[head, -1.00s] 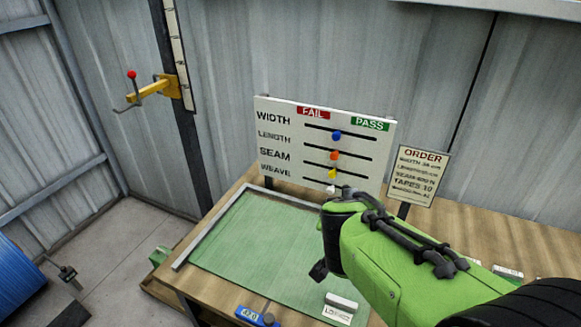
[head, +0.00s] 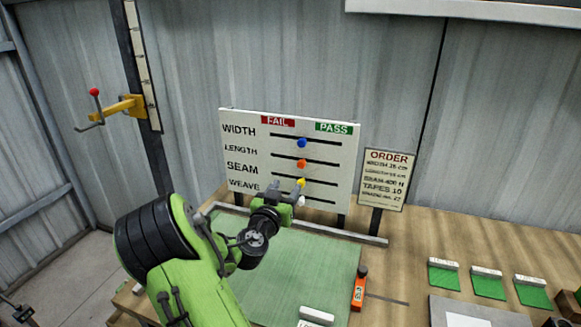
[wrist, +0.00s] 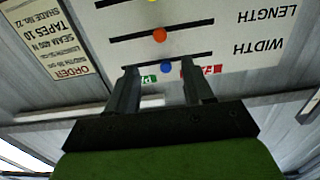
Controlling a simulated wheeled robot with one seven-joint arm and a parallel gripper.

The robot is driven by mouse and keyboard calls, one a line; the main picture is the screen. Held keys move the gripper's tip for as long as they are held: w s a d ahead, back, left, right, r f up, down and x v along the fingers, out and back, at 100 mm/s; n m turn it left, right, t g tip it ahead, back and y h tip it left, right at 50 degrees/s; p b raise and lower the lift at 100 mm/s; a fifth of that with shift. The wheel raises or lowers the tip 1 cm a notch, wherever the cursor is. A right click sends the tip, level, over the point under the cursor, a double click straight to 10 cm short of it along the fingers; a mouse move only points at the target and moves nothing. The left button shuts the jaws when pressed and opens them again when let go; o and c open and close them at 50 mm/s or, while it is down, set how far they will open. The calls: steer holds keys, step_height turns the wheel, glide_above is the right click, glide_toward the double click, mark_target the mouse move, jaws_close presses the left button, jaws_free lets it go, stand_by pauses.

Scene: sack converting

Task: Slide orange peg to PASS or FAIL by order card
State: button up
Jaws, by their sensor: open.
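The orange peg (head: 301,163) sits near the middle of the LENGTH slot on the white board (head: 235,170), under the red FAIL (head: 278,121) and green PASS (head: 334,127) labels. It also shows in the wrist view (wrist: 160,35), which sees the board upside down. The blue peg (head: 303,143) is above it, the yellow peg (head: 300,182) and white peg (head: 299,201) below. My gripper (head: 287,189) is open and empty before the board's lower part. In the wrist view the blue peg appears between its fingers (wrist: 160,72). The order card (head: 388,180) stands right of the board; its smaller lines are blurred.
A green mat (head: 320,262) with a metal rail lies below the board. An orange tool (head: 359,288) and a white block (head: 316,315) lie nearby. Several green swatches (head: 488,284) lie at right. A yellow bracket (head: 118,107) with a red knob is on the left post.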

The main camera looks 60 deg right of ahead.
mark_target(301, 165)
steer(key=d+p, duration=0.1)
steer(key=d, duration=0.3)
steer(key=w+d+p, duration=0.1)
steer(key=d, duration=0.3)
steer(key=w+d+p, duration=0.1)
steer(key=d+p, duration=0.1)
steer(key=d, duration=0.3)
jaws_close()
